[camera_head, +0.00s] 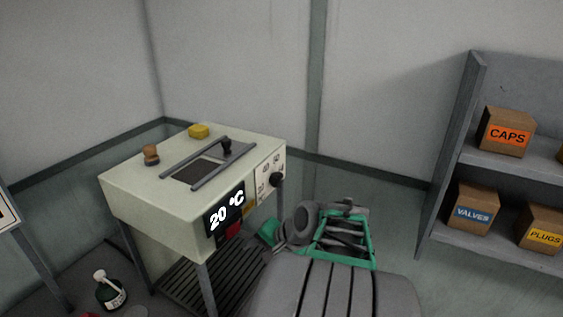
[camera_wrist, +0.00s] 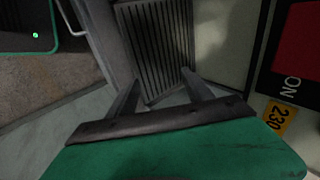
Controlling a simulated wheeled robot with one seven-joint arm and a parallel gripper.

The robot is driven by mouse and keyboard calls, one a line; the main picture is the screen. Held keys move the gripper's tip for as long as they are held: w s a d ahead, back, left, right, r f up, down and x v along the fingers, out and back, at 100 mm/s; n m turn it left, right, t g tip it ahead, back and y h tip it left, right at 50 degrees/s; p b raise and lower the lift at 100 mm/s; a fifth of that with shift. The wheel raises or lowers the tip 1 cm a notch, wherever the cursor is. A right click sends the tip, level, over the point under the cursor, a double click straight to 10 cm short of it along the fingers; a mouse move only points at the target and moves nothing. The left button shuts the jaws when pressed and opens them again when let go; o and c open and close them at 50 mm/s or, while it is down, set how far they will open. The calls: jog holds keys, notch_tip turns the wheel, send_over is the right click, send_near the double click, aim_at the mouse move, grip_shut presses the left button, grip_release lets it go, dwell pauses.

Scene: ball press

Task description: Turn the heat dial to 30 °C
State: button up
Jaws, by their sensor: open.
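The pale press (camera_head: 150,190) stands left of centre in the head view. The heat dial, a black knob (camera_head: 276,180), sits on a white marked panel at the right of its front. The black display (camera_head: 226,211) reads 20 °C. In the wrist view my gripper (camera_wrist: 160,77) is open, its two dark fingers apart with nothing between them. It points down past the press front towards a slatted lower shelf (camera_wrist: 155,35). The dial does not show in the wrist view. In the head view my arm hides most of the gripper, below the dial and apart from it.
A red switch panel (camera_wrist: 300,45) marked ON and a yellow 230 label (camera_wrist: 278,117) are at the wrist view's right. On the press top are a brown stamp-like knob (camera_head: 151,154) and a yellow block (camera_head: 198,131). A bottle (camera_head: 110,290) stands lower left; a shelf (camera_head: 455,150) with boxes stands right.

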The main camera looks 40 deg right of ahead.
aim_at(280, 180)
jog(key=s+d+r+m+t+h+p, duration=0.1)
jog(key=d+r+m+t+p, duration=0.1)
jog(key=d+r+m+t, duration=0.35)
jog(key=s+d+r+m+t+p, duration=0.1)
jog(key=s+d+r+m+t, duration=0.15)
jog(key=d+r+m, duration=0.65)
jog(key=w+a+n, duration=0.1)
jog(key=w, duration=0.1)
jog(key=w+a+n+p, duration=0.1)
jog(key=w, duration=0.2)
jog(key=w+a+n+p, duration=0.1)
jog(key=w, duration=0.2)
jog(key=shift+r+n, duration=0.1)
jog(key=shift+n, duration=0.15)
jog(key=shift+s, duration=0.1)
jog(key=shift+c, duration=0.2)
grip_shut()
